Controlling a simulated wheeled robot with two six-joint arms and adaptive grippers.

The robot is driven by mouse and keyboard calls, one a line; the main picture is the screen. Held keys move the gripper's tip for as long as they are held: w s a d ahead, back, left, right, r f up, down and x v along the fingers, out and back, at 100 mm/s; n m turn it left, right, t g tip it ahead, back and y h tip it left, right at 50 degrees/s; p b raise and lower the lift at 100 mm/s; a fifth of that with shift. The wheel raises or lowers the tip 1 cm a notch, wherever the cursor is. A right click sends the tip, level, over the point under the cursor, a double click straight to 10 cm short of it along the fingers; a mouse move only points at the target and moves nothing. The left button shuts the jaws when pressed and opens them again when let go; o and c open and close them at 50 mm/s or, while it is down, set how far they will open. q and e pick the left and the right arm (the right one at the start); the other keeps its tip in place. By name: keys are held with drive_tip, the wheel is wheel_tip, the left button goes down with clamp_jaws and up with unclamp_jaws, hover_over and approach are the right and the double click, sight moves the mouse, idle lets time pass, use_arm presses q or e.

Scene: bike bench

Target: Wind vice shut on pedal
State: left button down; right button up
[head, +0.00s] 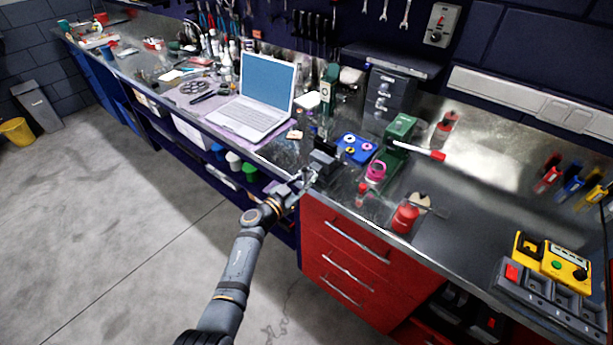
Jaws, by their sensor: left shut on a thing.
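The dark vice (325,157) stands at the front edge of the metal bench, right of the laptop. My left gripper (304,182) is at the front of the vice, low by the bench edge. It is shut on a small part there, which looks like the vice handle; the fingers hide most of it. The pedal cannot be made out clearly among the dark shapes at the jaws, and I cannot tell how wide the jaws stand. My right gripper is not in view.
A laptop (256,97) lies to the left. Red drawers (345,262) are below. The bench at right centre has bare room.

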use_arm(q)
drive_tip(key=shift+s+f, duration=0.1)
drive_tip(key=shift+f, duration=0.1)
idle(0.3)
drive_tip(key=c, duration=1.5)
unclamp_jaws()
drive_tip(key=o, duration=0.9)
drive_tip(key=shift+r, duration=0.15)
drive_tip(key=v, duration=1.2)
drive_tip(key=shift+c, duration=0.3)
